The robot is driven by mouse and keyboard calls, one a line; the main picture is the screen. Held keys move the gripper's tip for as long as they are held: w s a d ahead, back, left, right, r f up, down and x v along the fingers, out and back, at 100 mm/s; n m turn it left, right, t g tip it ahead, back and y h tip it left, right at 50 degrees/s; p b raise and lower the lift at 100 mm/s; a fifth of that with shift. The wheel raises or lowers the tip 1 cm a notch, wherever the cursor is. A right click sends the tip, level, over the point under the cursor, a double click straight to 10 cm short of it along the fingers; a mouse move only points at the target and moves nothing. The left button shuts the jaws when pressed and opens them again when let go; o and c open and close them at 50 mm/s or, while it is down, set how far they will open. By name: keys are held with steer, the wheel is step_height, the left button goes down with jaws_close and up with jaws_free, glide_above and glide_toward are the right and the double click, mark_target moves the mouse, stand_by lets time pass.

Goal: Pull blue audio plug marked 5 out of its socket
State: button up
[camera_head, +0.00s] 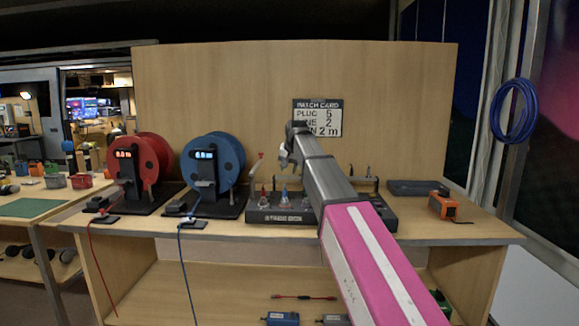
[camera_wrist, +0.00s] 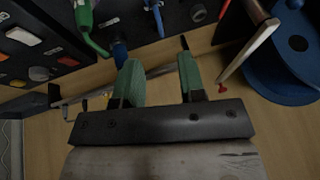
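A black patch panel (camera_head: 275,216) sits on the bench, with several plugs standing in it. A blue plug (camera_head: 284,196) shows near its left part; I cannot read a 5 on it. In the wrist view, a small blue piece (camera_wrist: 119,50) shows on the panel just beyond the left finger; I cannot tell if it is the same plug. My gripper (camera_head: 287,157) is above the panel, in front of the back board. In the wrist view my gripper (camera_wrist: 157,72) has its green fingers apart, with nothing held between them. My arm hides the panel's middle.
A card (camera_head: 318,117) on the back board reads plug 5 and 2 m. A red reel (camera_head: 150,160) and a blue reel (camera_head: 226,158) stand left of the panel. A green plug (camera_wrist: 84,18) is close to my fingers. An orange device (camera_head: 443,207) lies at right.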

mark_target(285, 194)
steer(key=x, duration=0.9)
steer(key=shift+w+f, duration=0.1)
steer(key=shift+f, duration=0.2)
jaws_close()
